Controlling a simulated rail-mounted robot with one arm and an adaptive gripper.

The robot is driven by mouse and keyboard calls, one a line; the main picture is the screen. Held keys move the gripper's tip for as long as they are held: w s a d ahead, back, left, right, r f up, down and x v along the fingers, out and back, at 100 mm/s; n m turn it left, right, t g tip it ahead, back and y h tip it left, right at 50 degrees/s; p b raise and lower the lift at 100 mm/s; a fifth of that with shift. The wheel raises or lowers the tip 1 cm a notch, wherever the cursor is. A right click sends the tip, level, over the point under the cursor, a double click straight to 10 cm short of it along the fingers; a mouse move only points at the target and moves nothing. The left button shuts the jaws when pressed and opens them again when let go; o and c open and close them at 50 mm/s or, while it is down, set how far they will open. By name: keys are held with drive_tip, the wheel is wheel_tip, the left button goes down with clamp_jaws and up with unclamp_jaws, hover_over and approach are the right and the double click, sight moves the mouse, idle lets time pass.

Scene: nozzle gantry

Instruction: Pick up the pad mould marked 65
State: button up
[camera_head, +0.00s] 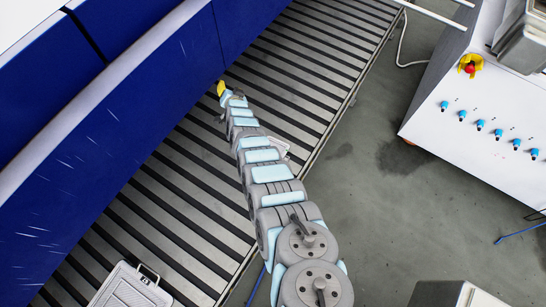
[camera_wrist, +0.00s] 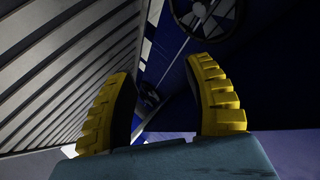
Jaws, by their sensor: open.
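No marking 65 is readable in either view, so I cannot tell which thing is the pad mould. A light grey case-like thing with a handle (camera_head: 130,289) lies at the bottom left of the head view, cut off by the frame. A small pale thing (camera_head: 279,147) shows beside my arm, partly hidden by it. My gripper (camera_head: 221,89) is at the far end of my arm, close to the blue panel and far from the grey case. In the wrist view my gripper (camera_wrist: 162,72) has its yellow fingers apart, with nothing between them.
A slatted roller conveyor (camera_head: 318,60) runs diagonally under my arm. A blue machine panel (camera_head: 120,105) borders it on the left. A white cabinet (camera_head: 470,115) with a red button (camera_head: 470,68) and blue knobs stands right. Grey floor (camera_head: 385,190) between is mostly clear.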

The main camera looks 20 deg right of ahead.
wheel_tip(320, 180, down, 2)
drive_tip(key=s+d+f+g+y, duration=0.1)
drive_tip(key=s+g, duration=0.1)
drive_tip(key=g, duration=0.1)
drive_tip(key=g+b, duration=0.3)
drive_tip(key=g, duration=0.7)
hover_over(286, 159)
drive_tip(key=shift+m+h, duration=0.4)
drive_tip(key=f+b, duration=0.1)
drive_tip(key=f, duration=0.2)
drive_tip(key=f+b, duration=0.1)
drive_tip(key=f, duration=0.3)
drive_tip(key=f+b, duration=0.2)
drive_tip(key=f, duration=0.2)
drive_tip(key=shift+s+a+f, duration=0.2)
drive_tip(key=shift+s+a, duration=0.05)
drive_tip(key=shift+s, duration=0.05)
drive_tip(key=shift+w+d+f+b, duration=0.1)
drive_tip(key=shift+f+b, duration=0.6)
drive_tip(key=shift+f, duration=0.75)
drive_tip(key=shift+w+d+f+b, duration=0.1)
drive_tip(key=shift+f+b, duration=0.6)
drive_tip(key=shift+f, duration=0.7)
clamp_jaws()
